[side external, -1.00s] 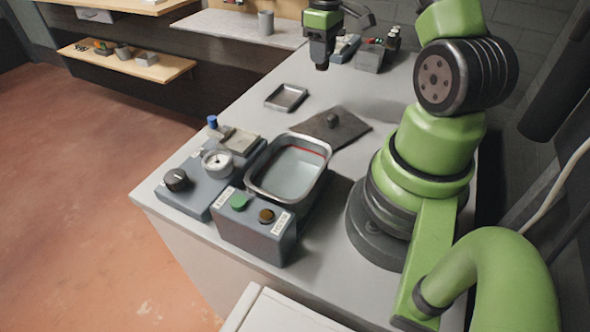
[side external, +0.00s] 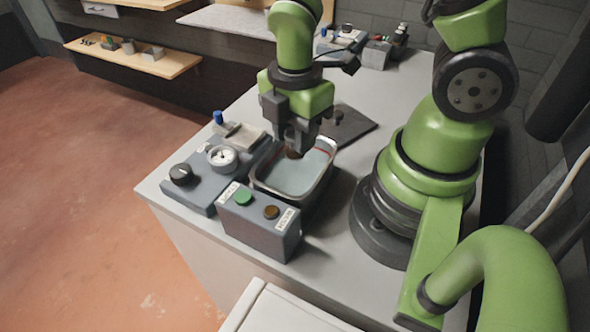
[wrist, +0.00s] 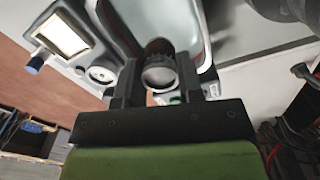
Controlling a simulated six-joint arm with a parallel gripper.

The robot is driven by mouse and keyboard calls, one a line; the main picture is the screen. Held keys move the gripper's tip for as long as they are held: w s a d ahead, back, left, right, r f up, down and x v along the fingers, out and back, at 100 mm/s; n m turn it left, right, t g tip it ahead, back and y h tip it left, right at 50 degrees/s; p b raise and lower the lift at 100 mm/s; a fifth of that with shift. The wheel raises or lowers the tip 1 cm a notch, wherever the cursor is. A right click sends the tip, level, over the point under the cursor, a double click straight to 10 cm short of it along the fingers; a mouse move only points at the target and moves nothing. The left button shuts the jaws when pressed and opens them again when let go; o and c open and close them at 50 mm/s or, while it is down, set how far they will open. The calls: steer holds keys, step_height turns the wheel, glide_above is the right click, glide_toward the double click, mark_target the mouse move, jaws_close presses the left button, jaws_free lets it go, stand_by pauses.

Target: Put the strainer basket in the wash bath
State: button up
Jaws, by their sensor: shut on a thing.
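The wash bath (side external: 290,181) is a rectangular metal tub with a pale rim and greyish liquid, on the bench. It also shows in the wrist view (wrist: 196,36). My gripper (side external: 294,149) points down over the bath's far part. It is shut on a small round dark-brown and grey piece, which I take as the strainer basket (wrist: 160,75), between the two fingers. In the side view the basket (side external: 293,154) is mostly hidden by the fingers. It appears above the liquid, but I cannot tell its exact height.
A grey control box (side external: 258,222) with a green and a brown button stands in front of the bath. A unit with a gauge (side external: 222,158) and black knob is on the left. A dark plate (side external: 352,127) with a knob lies behind.

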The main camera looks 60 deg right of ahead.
steer(key=shift+f, duration=3.65)
steer(key=shift+f, duration=0.15)
steer(key=o, duration=1)
step_height(320, 180, up, 12)
steer(key=shift+r, duration=0.2)
